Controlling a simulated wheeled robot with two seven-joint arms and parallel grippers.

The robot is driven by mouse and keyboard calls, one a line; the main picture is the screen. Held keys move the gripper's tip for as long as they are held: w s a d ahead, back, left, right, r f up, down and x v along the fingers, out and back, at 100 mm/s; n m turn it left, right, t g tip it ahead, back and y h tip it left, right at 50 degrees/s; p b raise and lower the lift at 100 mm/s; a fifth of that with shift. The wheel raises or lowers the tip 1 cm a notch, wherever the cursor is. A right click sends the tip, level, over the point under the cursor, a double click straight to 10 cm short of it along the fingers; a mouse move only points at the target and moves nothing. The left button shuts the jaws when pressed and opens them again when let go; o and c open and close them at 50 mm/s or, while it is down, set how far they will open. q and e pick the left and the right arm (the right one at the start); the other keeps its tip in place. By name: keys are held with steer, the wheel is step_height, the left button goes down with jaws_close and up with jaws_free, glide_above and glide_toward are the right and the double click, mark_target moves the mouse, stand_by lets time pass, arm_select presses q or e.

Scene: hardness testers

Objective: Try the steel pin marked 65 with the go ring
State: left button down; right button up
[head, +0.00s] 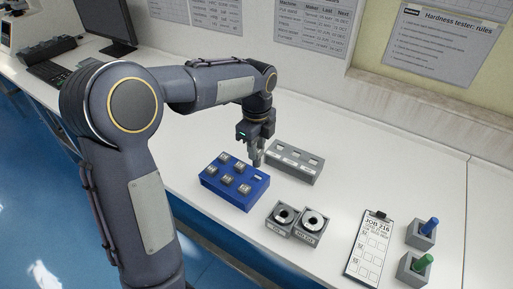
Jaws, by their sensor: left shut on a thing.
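My left gripper (256,152) is shut on a small grey steel pin, above the gap between the blue block and the grey block. The number on this pin cannot be read. The blue block (224,196) holds several steel pins in labelled places; its back right place looks empty. Two rings sit in grey holders in front: the left one, the go ring (277,215), has a short label, and the right one, the no-go ring (305,217), a longer label. Both labels are small. My right gripper is out of view.
A grey block (305,171) with several slots stands behind the blue block. A clipboard (383,246) marked JOB 216 lies to the right. The bench behind the clipboard is clear.

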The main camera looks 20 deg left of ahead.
arm_select(q)
steer(key=shift+r, duration=0.1)
steer(key=s+d+f+m, duration=0.5)
steer(key=s+d, duration=0.3)
steer(key=d, duration=0.3)
steer(key=shift+d+f+m, duration=0.15)
steer(key=shift+d+m, duration=0.25)
steer(key=shift+m, duration=0.1)
steer(key=shift+f, duration=0.45)
stand_by(0.8)
steer(key=shift+r+p, duration=0.15)
steer(key=shift+p, duration=0.35)
stand_by(4.5)
